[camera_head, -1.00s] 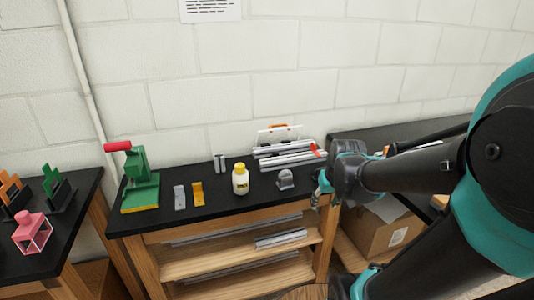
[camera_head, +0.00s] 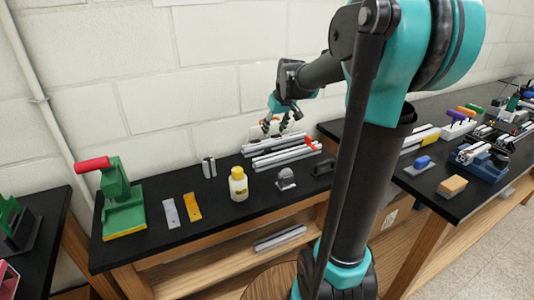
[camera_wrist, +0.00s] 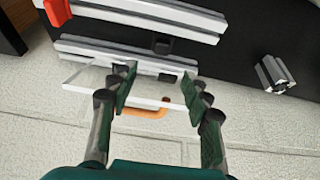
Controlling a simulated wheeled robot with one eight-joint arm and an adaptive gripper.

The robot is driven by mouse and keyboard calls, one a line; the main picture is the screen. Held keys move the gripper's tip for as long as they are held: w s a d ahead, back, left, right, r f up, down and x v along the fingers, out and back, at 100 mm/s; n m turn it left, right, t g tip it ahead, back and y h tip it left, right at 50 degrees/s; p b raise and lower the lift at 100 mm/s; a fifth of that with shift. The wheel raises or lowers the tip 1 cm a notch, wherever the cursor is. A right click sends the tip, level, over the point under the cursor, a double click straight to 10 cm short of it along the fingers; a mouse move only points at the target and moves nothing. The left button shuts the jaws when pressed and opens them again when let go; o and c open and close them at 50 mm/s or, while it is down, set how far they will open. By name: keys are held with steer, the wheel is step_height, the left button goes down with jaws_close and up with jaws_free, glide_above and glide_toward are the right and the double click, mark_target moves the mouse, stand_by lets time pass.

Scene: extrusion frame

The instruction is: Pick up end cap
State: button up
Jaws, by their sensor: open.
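A small black block (camera_wrist: 162,45), possibly the end cap, sits between two silver extrusion bars (camera_wrist: 150,15) in the wrist view. A second small dark spot (camera_wrist: 167,77) lies on the nearer bar, between my fingers; I cannot tell what it is. My gripper (camera_wrist: 160,82) is open, with nothing visibly held between its green-padded fingers. A clear panel with an orange handle (camera_wrist: 145,112) is between and below the fingers in the picture. In the head view my gripper (camera_head: 282,122) is above the back of the bench, over the extrusion bars (camera_head: 282,156).
On the black bench top (camera_head: 250,205) stand a yellow-capped bottle (camera_head: 238,185), a grey part (camera_head: 286,179), an upright profile (camera_head: 209,167) and a green press with a red handle (camera_head: 118,200). The white wall is close behind my gripper. A second bench with parts is at right.

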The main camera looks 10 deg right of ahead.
mark_target(268, 149)
steer(key=x, duration=1)
steer(key=shift+a+f, duration=0.1)
steer(key=shift+f, duration=0.3)
steer(key=c, duration=1)
